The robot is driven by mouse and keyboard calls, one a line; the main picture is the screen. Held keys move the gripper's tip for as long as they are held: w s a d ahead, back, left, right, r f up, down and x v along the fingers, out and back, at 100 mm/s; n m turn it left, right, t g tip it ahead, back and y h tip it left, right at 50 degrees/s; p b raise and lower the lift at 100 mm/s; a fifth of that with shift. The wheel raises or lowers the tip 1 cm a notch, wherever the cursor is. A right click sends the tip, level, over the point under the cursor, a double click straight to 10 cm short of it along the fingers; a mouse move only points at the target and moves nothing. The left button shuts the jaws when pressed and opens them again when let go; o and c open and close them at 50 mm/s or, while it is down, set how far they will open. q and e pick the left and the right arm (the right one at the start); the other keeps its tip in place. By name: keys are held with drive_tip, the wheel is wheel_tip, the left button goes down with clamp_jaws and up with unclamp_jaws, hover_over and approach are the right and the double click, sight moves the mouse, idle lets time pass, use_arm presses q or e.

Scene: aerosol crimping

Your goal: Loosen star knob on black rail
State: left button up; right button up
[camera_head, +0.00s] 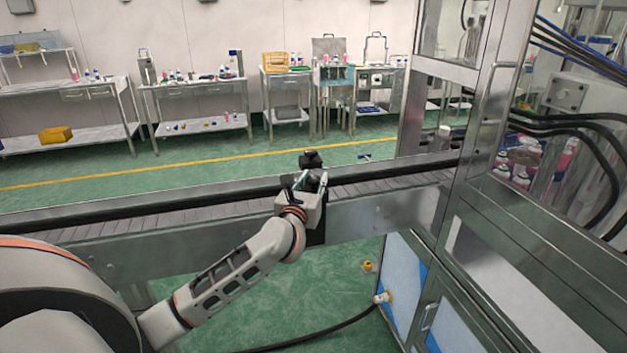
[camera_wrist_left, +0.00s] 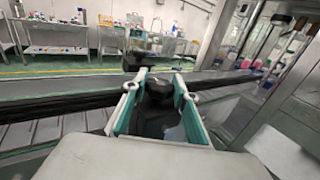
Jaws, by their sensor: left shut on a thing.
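The star knob (camera_wrist_left: 158,87) is black and sits between the fingertips of my left gripper (camera_wrist_left: 159,92) in the left wrist view. My left gripper, which also shows in the head view (camera_head: 313,181), is shut on this knob at the near side of the conveyor. The fingers have teal pads and lie on both sides of it. The black rail (camera_head: 240,190) runs along the far side of the conveyor. A second black fitting (camera_head: 311,158) stands at this rail beyond the gripper. The knob's stem is hidden. My right gripper is in neither view.
The conveyor (camera_head: 150,225) crosses from the left to a metal-framed machine cabinet (camera_head: 490,200) at the right. A black hose (camera_head: 330,332) lies on the green floor. Benches with bottles (camera_head: 200,85) stand far back by the wall.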

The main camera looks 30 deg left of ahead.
use_arm(q)
drive_tip(key=n+g+y, duration=0.1)
drive_tip(key=n+y, duration=0.1)
drive_tip(key=shift+d+y, duration=0.15)
drive_tip(key=shift+y, duration=0.25)
drive_tip(key=n+g+y, duration=0.1)
drive_tip(key=n+g+y+b, duration=0.1)
drive_tip(key=y, duration=0.1)
drive_tip(key=shift+w+f+n+g, duration=0.1)
drive_tip(key=shift+f+n+g, duration=0.05)
drive_tip(key=shift+n+g, duration=0.15)
drive_tip(key=n+g+y+b, duration=0.2)
drive_tip(key=n+g+b, duration=0.1)
drive_tip(key=n+g+y+b, duration=0.2)
drive_tip(key=g+y+b, duration=0.1)
drive_tip(key=g+b, duration=0.1)
drive_tip(key=shift+w+f+n+y, duration=0.1)
drive_tip(key=shift+f+n+y, duration=0.05)
drive_tip(key=shift+n+y, duration=0.2)
drive_tip(key=shift+n+g+b, duration=0.45)
drive_tip(key=shift+g+b, duration=0.15)
drive_tip(key=shift+g, duration=0.2)
drive_tip(key=shift+r+g, duration=0.3)
drive_tip(key=shift+r, duration=0.05)
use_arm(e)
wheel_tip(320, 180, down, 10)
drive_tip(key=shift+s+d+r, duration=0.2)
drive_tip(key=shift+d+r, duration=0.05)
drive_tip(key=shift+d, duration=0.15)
